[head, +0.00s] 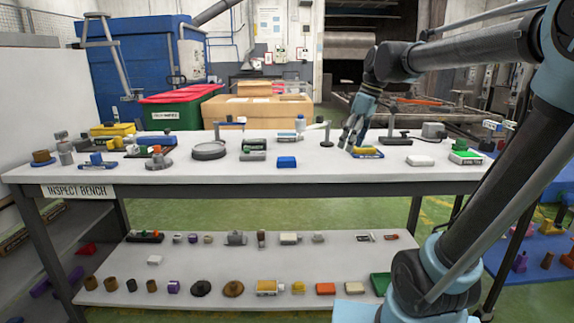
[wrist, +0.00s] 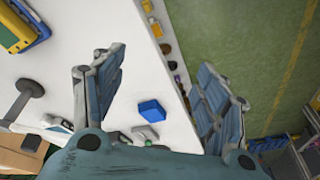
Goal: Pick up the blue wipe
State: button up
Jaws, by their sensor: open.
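The blue wipe (head: 287,162) appears to be the small blue block lying flat near the front edge of the white bench, right of centre. In the wrist view the blue wipe (wrist: 152,109) shows between my two fingers, on the bench beyond them. My gripper (head: 350,140) is open and empty, fingers pointing down over the bench. It is to the right of the wipe in the head view and apart from it. Both spread fingers of my gripper (wrist: 163,75) show in the wrist view.
A yellow-topped blue item (head: 367,152) lies close by my gripper; it also shows in the wrist view (wrist: 18,30). A grey-green block (head: 253,156) is left of the wipe. A black stand (head: 326,134) rises behind. The bench (head: 318,176) is clear just right of the wipe.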

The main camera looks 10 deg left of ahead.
jog(key=w+a+r+n+g+y, duration=0.1)
jog(key=w+a+r+n, duration=0.3)
jog(key=a, duration=0.4)
jog(key=w+a+r+n+g, duration=0.1)
jog(key=w+a+r+n, duration=0.25)
jog(key=a, duration=0.45)
send_over(288, 158)
jog(key=d, duration=0.2)
jog(key=f, duration=1)
jog(key=shift+w+a+f, duration=0.2)
jog(key=shift+w+f, duration=0.05)
jog(key=shift+f, duration=0.05)
jog(key=shift+d+x, duration=0.15)
jog(key=shift+x, duration=1.2)
jog(key=shift+d+x, duration=0.2)
jog(key=shift+x, duration=1.1)
jog(key=shift+f, duration=0.15)
jog(key=c, duration=1)
